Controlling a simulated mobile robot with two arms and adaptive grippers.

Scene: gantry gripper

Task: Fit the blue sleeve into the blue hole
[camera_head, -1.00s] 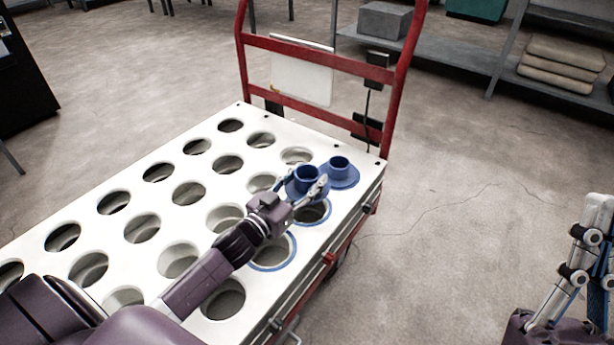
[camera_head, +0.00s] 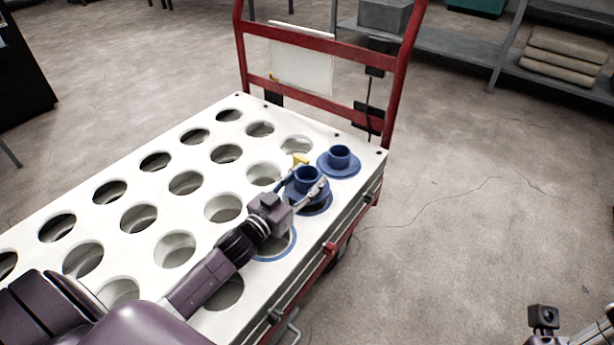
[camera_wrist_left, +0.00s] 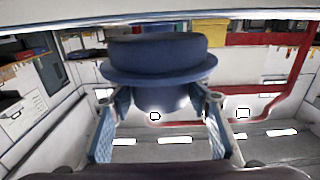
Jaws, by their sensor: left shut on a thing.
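My left gripper (camera_head: 304,191) is shut on a blue sleeve (camera_head: 307,174), a short ring with a wide flange. In the left wrist view the sleeve (camera_wrist_left: 160,65) is upright between the two fingers (camera_wrist_left: 160,120). It appears over or near a blue-rimmed hole (camera_head: 318,209), partly covered by sleeve and gripper; the height gap is unclear. Another blue-rimmed hole (camera_head: 277,246) is nearer, partly behind my left arm. A second blue sleeve (camera_head: 339,158) sits upright at the panel's far right corner. My right gripper (camera_head: 594,334) shows only partly at the bottom right; its fingertips are cut off.
The white panel (camera_head: 165,215) has several plain round holes and lies on a cart with a red handle frame (camera_head: 320,110). A small yellow thing (camera_head: 300,160) shows behind the held sleeve. Grey shelves (camera_head: 455,55) stand behind. The floor at right is clear.

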